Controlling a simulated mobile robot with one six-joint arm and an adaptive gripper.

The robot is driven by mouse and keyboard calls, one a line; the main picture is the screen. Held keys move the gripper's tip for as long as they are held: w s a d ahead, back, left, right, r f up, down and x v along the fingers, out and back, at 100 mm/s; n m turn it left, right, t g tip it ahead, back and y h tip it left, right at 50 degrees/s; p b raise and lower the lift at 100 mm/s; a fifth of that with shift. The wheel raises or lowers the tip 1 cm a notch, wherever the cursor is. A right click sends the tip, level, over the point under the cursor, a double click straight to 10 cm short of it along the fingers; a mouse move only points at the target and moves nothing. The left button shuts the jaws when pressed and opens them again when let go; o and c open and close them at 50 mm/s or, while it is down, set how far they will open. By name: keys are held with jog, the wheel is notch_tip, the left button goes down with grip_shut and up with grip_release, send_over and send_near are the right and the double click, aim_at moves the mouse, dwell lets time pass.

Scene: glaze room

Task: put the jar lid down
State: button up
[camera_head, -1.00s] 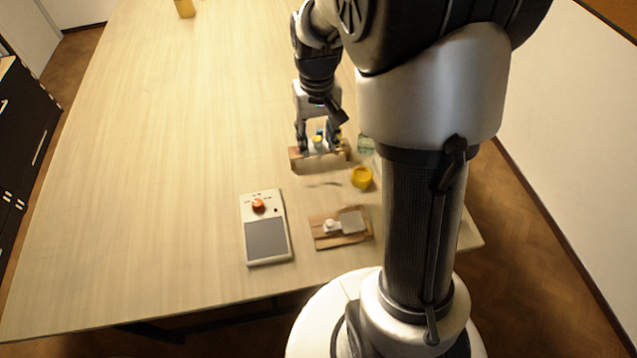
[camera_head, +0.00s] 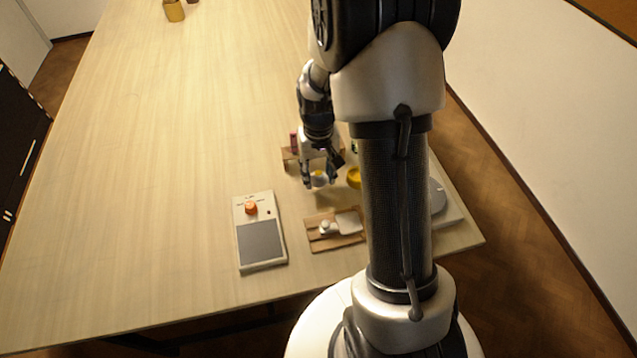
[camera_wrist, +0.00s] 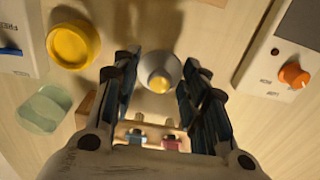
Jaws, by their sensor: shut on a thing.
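The jar lid (camera_wrist: 160,74), a pale grey round piece with a yellow knob, is between the two fingers of my gripper (camera_wrist: 155,88) in the wrist view. My gripper is shut on it, one finger on each side. In the head view my gripper (camera_head: 319,182) holds the lid (camera_head: 319,178) over the table (camera_head: 180,150), in front of a small wooden rack. Whether the lid touches the table I cannot tell. A yellow round pot (camera_head: 354,177) stands just right of the gripper; it shows at upper left in the wrist view (camera_wrist: 73,44).
The wooden rack (camera_head: 288,157) stands behind the gripper with small items. A device with an orange knob (camera_head: 260,232) lies front left. A wooden board (camera_head: 320,243) with pale pieces lies in front. A translucent green piece (camera_wrist: 44,108) is near the pot. The table's left is clear.

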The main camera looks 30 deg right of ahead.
aim_at(318, 181)
jog(key=shift+f+b, duration=0.45)
jog(key=shift+f, duration=1.45)
jog(key=shift+f, duration=0.1)
jog(key=o, duration=0.9)
jog(key=shift+c, duration=0.2)
